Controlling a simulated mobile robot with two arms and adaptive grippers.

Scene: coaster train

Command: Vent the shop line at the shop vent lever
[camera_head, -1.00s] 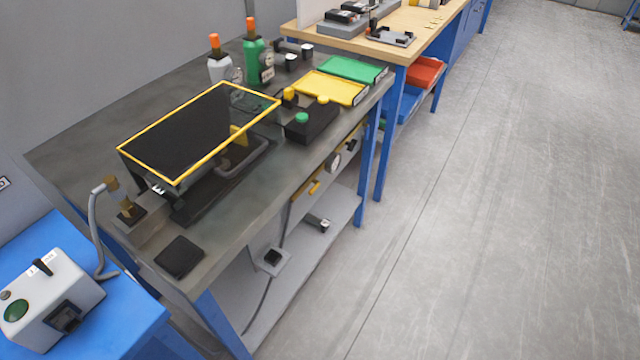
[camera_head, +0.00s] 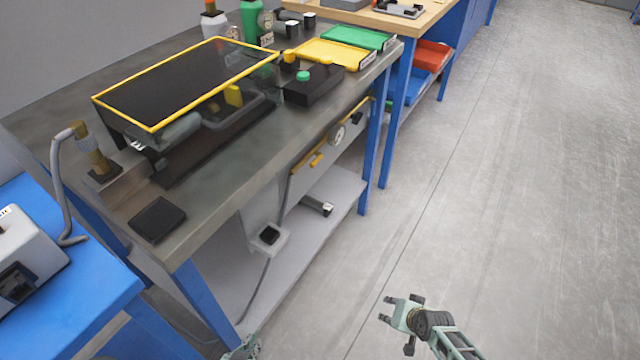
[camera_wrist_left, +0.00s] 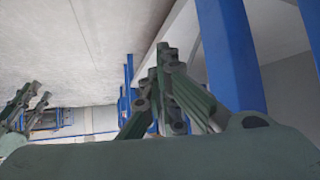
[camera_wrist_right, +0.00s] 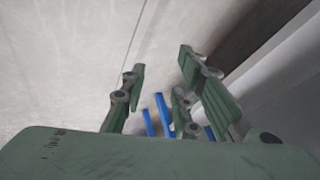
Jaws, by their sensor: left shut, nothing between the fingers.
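On the bench front, a grey panel carries a yellow lever (camera_head: 316,160), a round gauge (camera_head: 338,135) and a small black fitting (camera_head: 357,117). No label is readable, so I cannot tell for sure which part is the shop vent lever. My left gripper (camera_head: 243,347) is at the bottom edge of the head view, low by the bench's near leg and mostly cut off. Its fingers are together and empty in the left wrist view (camera_wrist_left: 163,50). My right gripper (camera_head: 397,322) is over the floor, right of the bench. Its fingers are apart and empty in the right wrist view (camera_wrist_right: 160,62).
The bench top (camera_head: 215,165) holds a yellow-framed machine (camera_head: 150,127), a black box with a green button (camera_head: 310,88), and yellow (camera_head: 328,54) and green trays. A lower shelf (camera_head: 335,195) and blue legs (camera_head: 368,165) lie below. The floor to the right is clear.

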